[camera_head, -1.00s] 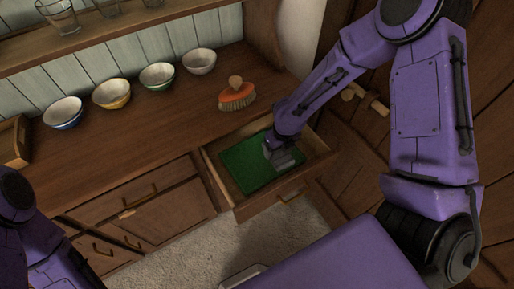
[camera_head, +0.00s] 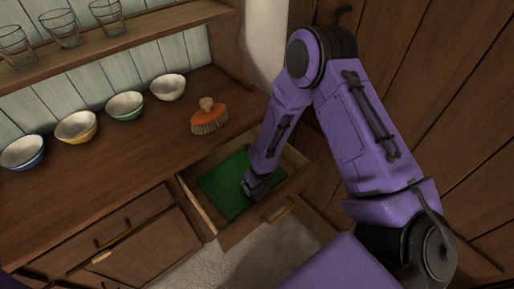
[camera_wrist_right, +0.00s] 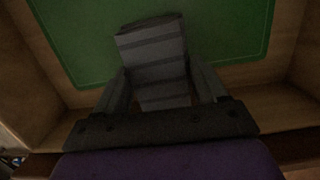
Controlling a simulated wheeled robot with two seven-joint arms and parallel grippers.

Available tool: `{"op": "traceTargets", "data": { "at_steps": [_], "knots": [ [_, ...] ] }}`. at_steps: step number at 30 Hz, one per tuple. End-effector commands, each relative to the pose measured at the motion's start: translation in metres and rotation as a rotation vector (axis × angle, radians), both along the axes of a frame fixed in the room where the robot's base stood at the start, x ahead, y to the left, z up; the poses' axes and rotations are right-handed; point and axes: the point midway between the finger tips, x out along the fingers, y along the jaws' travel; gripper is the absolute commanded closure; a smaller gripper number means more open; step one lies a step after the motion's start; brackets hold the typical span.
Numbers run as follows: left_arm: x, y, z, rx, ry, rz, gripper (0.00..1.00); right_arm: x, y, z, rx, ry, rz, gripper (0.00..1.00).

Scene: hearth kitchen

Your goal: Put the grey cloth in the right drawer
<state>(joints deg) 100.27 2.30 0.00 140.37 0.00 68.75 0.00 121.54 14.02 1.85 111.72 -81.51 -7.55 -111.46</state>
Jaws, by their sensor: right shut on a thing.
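The right drawer (camera_head: 186,197) is pulled open below the counter, with a green lining (camera_head: 225,190) on its floor. My right gripper (camera_head: 256,186) reaches down into the drawer, near its front right part. In the right wrist view, my right gripper (camera_wrist_right: 160,88) is shut on the grey cloth (camera_wrist_right: 152,48), a folded, banded piece between the fingers. The green lining (camera_wrist_right: 85,50) lies beyond it; I cannot tell whether the cloth touches the lining. In the head view the cloth is too small and dark to make out clearly. My left gripper is out of view.
An orange brush (camera_head: 209,118) stands on the counter (camera_head: 120,165) behind the drawer. Several bowls (camera_head: 125,105) stand in a row along the back, and glasses (camera_head: 60,28) stand on the shelf above. A closed drawer (camera_head: 100,235) is at the left.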

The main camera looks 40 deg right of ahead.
Motion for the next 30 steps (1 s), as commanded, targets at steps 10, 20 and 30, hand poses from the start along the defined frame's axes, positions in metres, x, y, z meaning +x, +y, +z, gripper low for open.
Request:
{"op": "traceTargets", "data": {
  "at_steps": [10,20,30],
  "knots": [
    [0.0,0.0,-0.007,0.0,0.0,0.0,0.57,0.0,0.0,-0.01,0.0,0.0,0.0,0.57],
    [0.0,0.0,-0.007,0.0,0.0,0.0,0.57,0.0,0.0,-0.009,0.0,0.0,0.0,0.03],
    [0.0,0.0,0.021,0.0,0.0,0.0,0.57,-0.004,0.0,0.042,0.003,-0.003,-0.002,0.03]
  ]
}}
